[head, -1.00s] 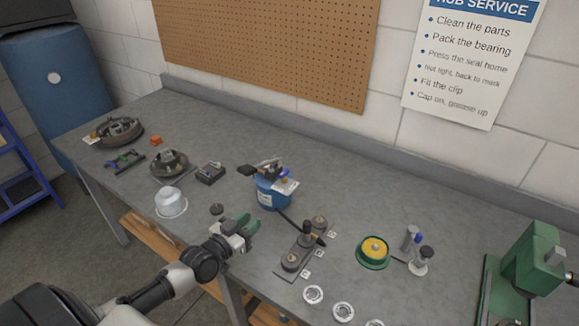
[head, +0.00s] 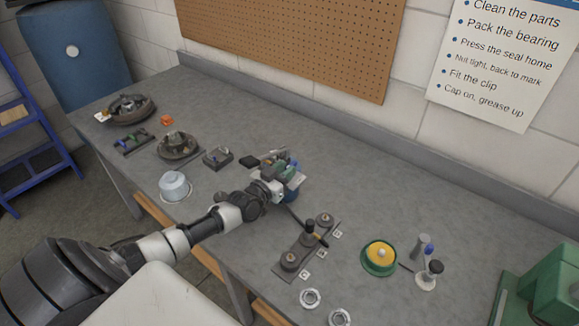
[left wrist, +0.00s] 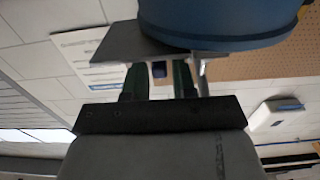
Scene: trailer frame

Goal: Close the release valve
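The blue round-bodied unit (head: 291,196) stands near the middle of the bench, mostly hidden behind my left gripper (head: 279,178). In the left wrist view its blue body (left wrist: 220,20) fills the top, with a grey plate (left wrist: 110,45) beside it. A small dark blue knob (left wrist: 158,69) shows between the green fingers of my left gripper (left wrist: 158,80). The fingers are apart, with a gap on each side of the knob; I cannot tell its depth between them. Which part is the release valve is not clear. My right gripper is not in view.
A grey fixture with a black lever (head: 305,245) stands just right of the arm. A green-and-yellow round pot (head: 380,257) is farther right. A white tub (head: 174,186) and hub parts (head: 178,146) lie to the left. The bench behind the blue unit is clear.

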